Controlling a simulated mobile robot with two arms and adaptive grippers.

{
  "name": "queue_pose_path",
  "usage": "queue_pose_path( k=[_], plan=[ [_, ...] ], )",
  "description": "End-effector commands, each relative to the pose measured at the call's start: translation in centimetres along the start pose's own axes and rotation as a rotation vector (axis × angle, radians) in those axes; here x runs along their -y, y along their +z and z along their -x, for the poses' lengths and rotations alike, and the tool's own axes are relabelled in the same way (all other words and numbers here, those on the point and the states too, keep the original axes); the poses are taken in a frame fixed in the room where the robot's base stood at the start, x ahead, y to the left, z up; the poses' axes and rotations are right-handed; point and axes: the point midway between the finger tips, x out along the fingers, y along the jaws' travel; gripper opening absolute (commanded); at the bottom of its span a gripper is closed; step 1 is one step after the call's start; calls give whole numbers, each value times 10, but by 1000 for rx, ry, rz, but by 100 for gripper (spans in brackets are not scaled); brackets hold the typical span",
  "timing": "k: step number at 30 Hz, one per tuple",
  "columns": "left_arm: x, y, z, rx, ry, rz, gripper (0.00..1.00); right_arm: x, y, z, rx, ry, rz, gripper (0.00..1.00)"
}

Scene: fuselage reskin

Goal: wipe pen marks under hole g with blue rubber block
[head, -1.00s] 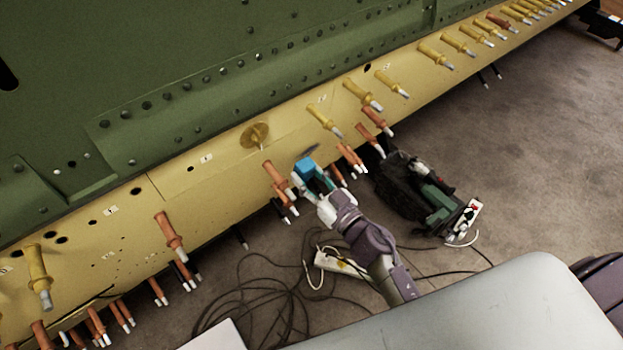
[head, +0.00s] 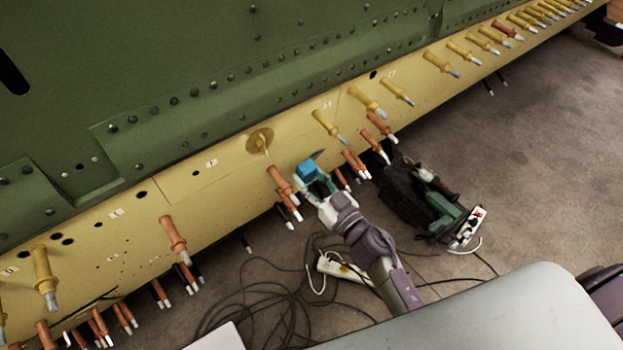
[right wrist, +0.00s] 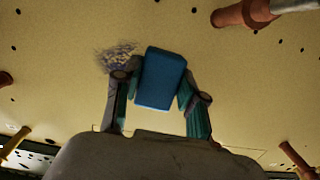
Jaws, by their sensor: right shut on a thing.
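My right gripper (head: 308,177) is shut on the blue rubber block (head: 305,169), at the lower part of the yellow panel (head: 228,190). In the right wrist view the block (right wrist: 160,78) sits between the two fingertips of the gripper (right wrist: 160,88), its blue face showing. A patch of dark scribbled pen marks (right wrist: 117,57) lies on the panel just left of the block, partly behind the left finger. A dark smudge of the marks (head: 318,154) also shows above the block in the head view. I cannot tell whether the block touches the panel. The hole labels are too small to read. My left gripper is out of view.
Orange fasteners (head: 280,180) stick out left and right of my right gripper, and yellow ones (head: 328,127) above it. A gold round disc (head: 260,141) is on the panel. A black tool bag (head: 408,195), power strips and loose cables (head: 265,300) lie on the floor.

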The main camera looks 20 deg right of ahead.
Motion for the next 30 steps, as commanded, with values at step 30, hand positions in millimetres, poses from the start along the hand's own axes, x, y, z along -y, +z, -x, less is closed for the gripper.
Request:
queue_pose_path(
  k=[30],
  plan=[
    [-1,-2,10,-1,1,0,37,-38,-3,-7,0,0,1,13]
  ],
)
